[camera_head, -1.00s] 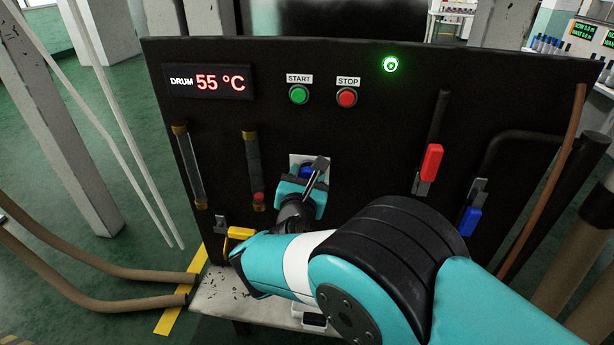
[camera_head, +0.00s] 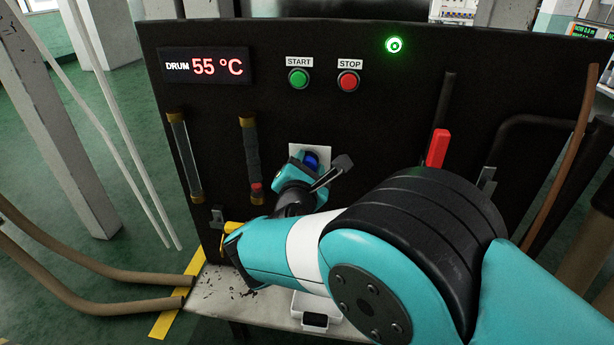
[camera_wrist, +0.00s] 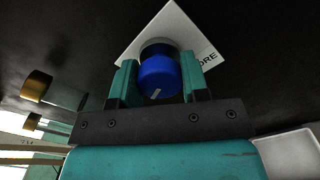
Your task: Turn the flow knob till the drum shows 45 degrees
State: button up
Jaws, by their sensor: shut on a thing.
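The blue flow knob (camera_wrist: 160,75) sits on a white plate (camera_wrist: 168,28) on the black panel. In the wrist view my gripper (camera_wrist: 159,82) has one finger on each side of the knob and is shut on it. The plate looks tilted in that view, and its lettering ends in "ORE". In the head view the knob (camera_head: 311,160) shows just past my gripper (camera_head: 299,172), partly hidden by it. The drum display (camera_head: 207,66) at the upper left reads 55 °C in red.
A green START button (camera_head: 299,79) and a red STOP button (camera_head: 348,81) are above the knob. A green lamp (camera_head: 394,45) is lit. A red-handled lever (camera_head: 437,148) is at the right. Two tubes, the left one clear (camera_head: 186,158), stand at the left. A yellow handle (camera_head: 233,227) is low beside my arm.

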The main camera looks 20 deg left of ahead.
jog(key=m+b, duration=0.2)
jog(key=m, duration=0.1)
jog(key=m+b, duration=0.1)
jog(key=b, duration=0.1)
jog(key=shift+f+m, duration=0.25)
jog(key=shift+m, duration=0.05)
jog(key=m+b, duration=0.3)
jog(key=shift+m+b, duration=0.3)
jog(key=shift+b, duration=0.05)
jog(key=m+b, duration=0.4)
jog(key=shift+r+m+b, duration=0.1)
jog(key=shift+m+b, duration=1.4)
jog(key=shift+m, duration=0.1)
jog(key=shift+r, duration=0.1)
jog(key=o, duration=0.9)
